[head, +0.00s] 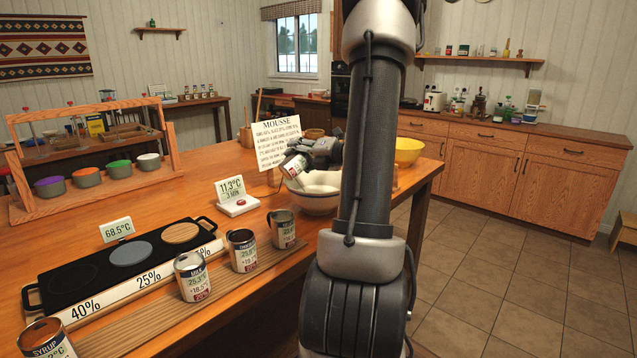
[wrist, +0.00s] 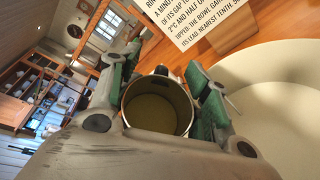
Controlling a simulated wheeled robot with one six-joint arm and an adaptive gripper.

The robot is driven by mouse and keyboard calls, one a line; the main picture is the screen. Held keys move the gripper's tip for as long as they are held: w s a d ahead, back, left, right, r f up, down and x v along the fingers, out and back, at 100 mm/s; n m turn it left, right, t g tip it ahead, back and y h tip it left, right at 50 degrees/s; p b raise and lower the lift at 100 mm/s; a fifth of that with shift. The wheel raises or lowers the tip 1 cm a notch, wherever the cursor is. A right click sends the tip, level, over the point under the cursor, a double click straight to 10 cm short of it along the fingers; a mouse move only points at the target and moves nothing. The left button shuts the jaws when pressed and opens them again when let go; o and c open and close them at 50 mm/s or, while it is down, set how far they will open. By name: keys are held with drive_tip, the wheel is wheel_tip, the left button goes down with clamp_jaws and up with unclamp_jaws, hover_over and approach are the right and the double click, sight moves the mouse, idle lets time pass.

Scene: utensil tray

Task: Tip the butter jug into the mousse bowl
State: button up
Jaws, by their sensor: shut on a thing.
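My gripper (head: 318,150) is shut on a small metal jug with a printed label (head: 293,165). The jug is tilted over the left part of the cream mousse bowl (head: 322,205), above its rim. I cannot read its name in the head view. In the wrist view the green-padded fingers (wrist: 165,100) are on both sides of the held jug (wrist: 157,128), whose open mouth shows a dark yellowish inside. The bowl (wrist: 285,100) fills the right of that view. Whether anything is flowing out cannot be told. My arm hides the bowl's right side in the head view.
Labelled jugs stand on a wooden strip: syrup (head: 48,340), milk (head: 192,278), and two more (head: 241,250) (head: 282,229). A mousse card (head: 275,142) stands behind the bowl. A thermometer display (head: 234,195) is left of it. A yellow bowl (head: 408,150) sits behind my arm.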

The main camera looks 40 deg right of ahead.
drive_tip(key=shift+d+f+m+t, duration=0.2)
drive_tip(key=shift+f+m+t, duration=0.25)
drive_tip(key=shift+m, duration=0.35)
idle(0.5)
drive_tip(key=shift+s+d+f+m+t+y+p, duration=0.15)
drive_tip(key=shift+d+f+m+y, duration=0.1)
drive_tip(key=shift+d+f+m, duration=0.2)
drive_tip(key=shift+d+f+m+t+y+p, duration=0.15)
drive_tip(key=shift+d+f+m+y, duration=0.15)
drive_tip(key=shift+d, duration=0.2)
idle(0.4)
drive_tip(key=shift+r, duration=0.1)
idle(0.7)
